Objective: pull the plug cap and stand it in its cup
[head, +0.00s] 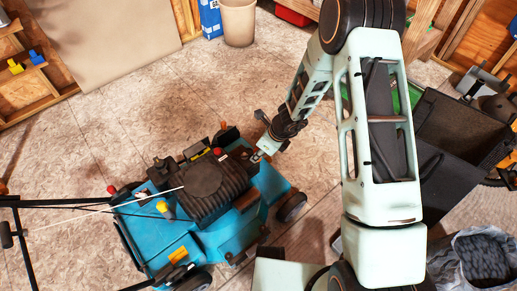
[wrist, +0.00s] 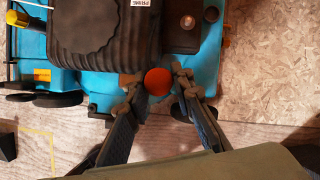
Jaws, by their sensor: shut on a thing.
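The plug cap (wrist: 158,82) shows as a round orange-red end between my fingertips in the wrist view, at the edge of the black engine (wrist: 100,35). My gripper (wrist: 157,88) is shut on it, one finger on each side. In the head view my gripper (head: 258,156) is at the right side of the engine on the blue mower (head: 180,240), and its fingers hide the cap. I cannot tell whether the cap is still seated. A round grey fitting (wrist: 187,22) sits on a dark block beside the engine; I cannot tell whether it is the cup.
A black handle bar (head: 60,204) extends left of the mower. A black crate (head: 455,135) stands at the right, with a bag (head: 485,255) in front. A beige bin (head: 239,22) stands at the back. The floor behind the mower is clear.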

